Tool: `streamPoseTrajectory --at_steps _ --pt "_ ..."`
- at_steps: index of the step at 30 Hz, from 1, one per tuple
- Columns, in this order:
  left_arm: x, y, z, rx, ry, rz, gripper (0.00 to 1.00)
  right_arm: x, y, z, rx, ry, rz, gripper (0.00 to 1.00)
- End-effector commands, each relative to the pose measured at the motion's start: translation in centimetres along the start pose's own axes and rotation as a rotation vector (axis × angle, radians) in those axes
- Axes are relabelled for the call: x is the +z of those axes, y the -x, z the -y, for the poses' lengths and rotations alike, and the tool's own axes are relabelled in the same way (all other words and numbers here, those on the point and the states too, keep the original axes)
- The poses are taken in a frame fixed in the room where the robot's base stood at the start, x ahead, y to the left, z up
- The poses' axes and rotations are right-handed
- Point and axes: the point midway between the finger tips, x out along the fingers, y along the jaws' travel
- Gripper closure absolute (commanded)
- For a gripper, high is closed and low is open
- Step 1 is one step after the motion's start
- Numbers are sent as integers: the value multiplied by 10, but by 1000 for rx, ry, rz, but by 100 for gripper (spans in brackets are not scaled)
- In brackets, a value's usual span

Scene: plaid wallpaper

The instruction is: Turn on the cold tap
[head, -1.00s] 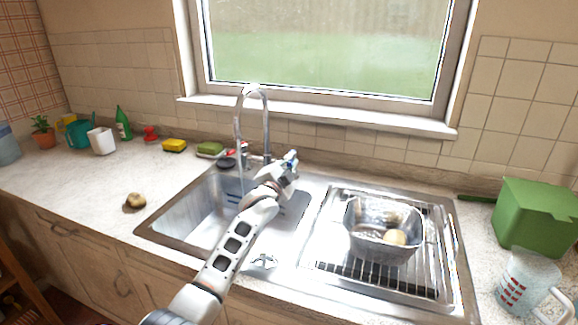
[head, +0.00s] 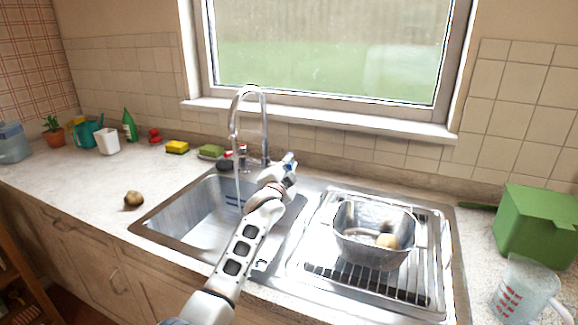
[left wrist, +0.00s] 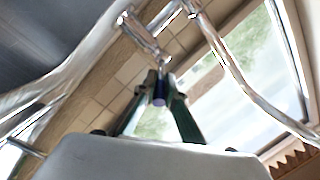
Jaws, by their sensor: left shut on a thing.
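The faucet (head: 264,120) has a tall curved chrome spout standing behind the left sink bowl. A pale thin streak, which looks like running water, drops from the spout into the bowl. A tap with a red mark (head: 243,151) stands left of the spout. My left gripper (head: 289,161) is to the right of the spout, shut on a small blue-ended part that looks like the cold tap. In the left wrist view this blue part (left wrist: 159,93) sits between the two dark fingertips. Most of the cold tap is hidden by the gripper. My right gripper is not in view.
The sink bowl (head: 165,215) lies below my left arm. A metal basin (head: 372,252) with a potato stands on the drainer at right. A green box (head: 540,225) and measuring jug (head: 525,290) are far right. Sponges (head: 177,147) and a potato (head: 134,198) lie left.

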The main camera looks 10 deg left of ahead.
Motion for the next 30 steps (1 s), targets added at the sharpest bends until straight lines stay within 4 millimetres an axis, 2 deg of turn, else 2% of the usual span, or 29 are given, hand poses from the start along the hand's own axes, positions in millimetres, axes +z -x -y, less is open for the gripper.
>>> streamPoseTrajectory --at_steps 1,3,4,6,20,23,30 --pt "-4 -1 6 -9 2 -7 100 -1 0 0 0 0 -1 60" --pt "-4 -1 6 -9 2 -7 100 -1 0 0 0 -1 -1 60" --pt "-4 -1 6 -9 2 -7 85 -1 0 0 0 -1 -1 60" --pt "-4 0 6 -8 2 -6 72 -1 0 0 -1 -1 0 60" --pt "0 6 0 -2 1 -1 72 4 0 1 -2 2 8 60" --pt "0 15 0 -2 -1 -1 72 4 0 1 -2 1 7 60" --pt "0 50 0 -2 0 -3 72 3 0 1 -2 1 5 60"
